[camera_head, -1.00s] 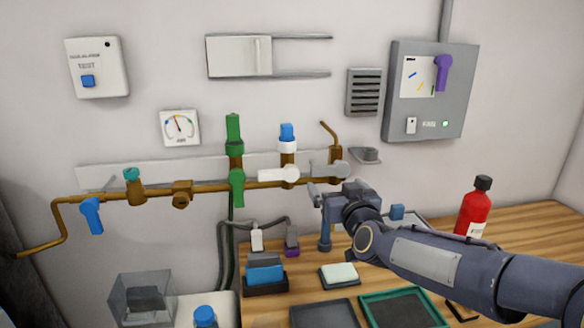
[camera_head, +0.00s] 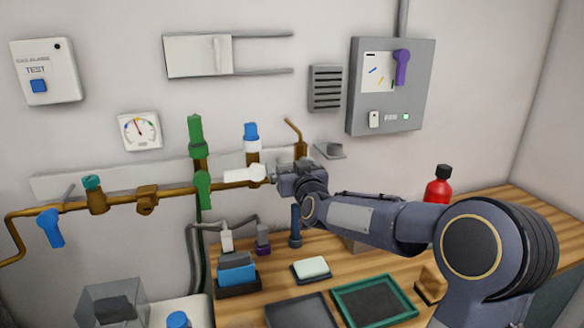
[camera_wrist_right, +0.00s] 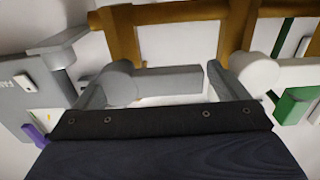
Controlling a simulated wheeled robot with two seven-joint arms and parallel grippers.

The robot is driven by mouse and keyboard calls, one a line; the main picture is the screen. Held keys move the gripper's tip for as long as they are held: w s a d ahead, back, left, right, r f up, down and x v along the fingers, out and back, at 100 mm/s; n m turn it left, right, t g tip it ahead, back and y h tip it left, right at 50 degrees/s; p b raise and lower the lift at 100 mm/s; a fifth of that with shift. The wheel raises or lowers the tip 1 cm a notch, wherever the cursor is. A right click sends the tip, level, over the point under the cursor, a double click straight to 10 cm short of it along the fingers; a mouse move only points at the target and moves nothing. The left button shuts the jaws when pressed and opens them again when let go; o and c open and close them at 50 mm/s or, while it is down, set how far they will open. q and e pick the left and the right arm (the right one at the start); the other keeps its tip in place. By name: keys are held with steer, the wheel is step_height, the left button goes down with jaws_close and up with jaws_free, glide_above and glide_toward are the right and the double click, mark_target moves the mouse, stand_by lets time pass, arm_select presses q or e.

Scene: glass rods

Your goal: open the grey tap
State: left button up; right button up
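The grey tap (camera_wrist_right: 165,80) has a round hub and a straight lever lying along the brown pipe, in the right wrist view. That view is upside down. My right gripper (camera_wrist_right: 160,92) is open, with one finger on each side of the tap and the lever between them. I cannot tell whether the fingers touch it. In the head view, my right gripper (camera_head: 285,178) covers the grey tap, right of the white tap. My left gripper is not in view.
The white tap (camera_head: 245,174) is close beside my right gripper; green (camera_head: 203,188) and blue (camera_head: 50,228) taps are farther left. The brown pipe (camera_head: 120,198) runs along the wall. A red bottle (camera_head: 437,188) and a green tray (camera_head: 350,292) are on the wooden bench.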

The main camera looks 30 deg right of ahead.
steer(key=c, duration=1.3)
steer(key=f+n, duration=0.1)
steer(key=n, duration=0.2)
steer(key=shift+f+b, duration=0.1)
steer(key=shift+b, duration=0.2)
steer(key=shift+d+f+n, duration=0.15)
steer(key=shift+f+n, duration=0.15)
steer(key=shift+n, duration=0.9)
steer(key=o, duration=1.4)
steer(key=shift+b+v, duration=0.4)
steer(key=shift+v, duration=3.55)
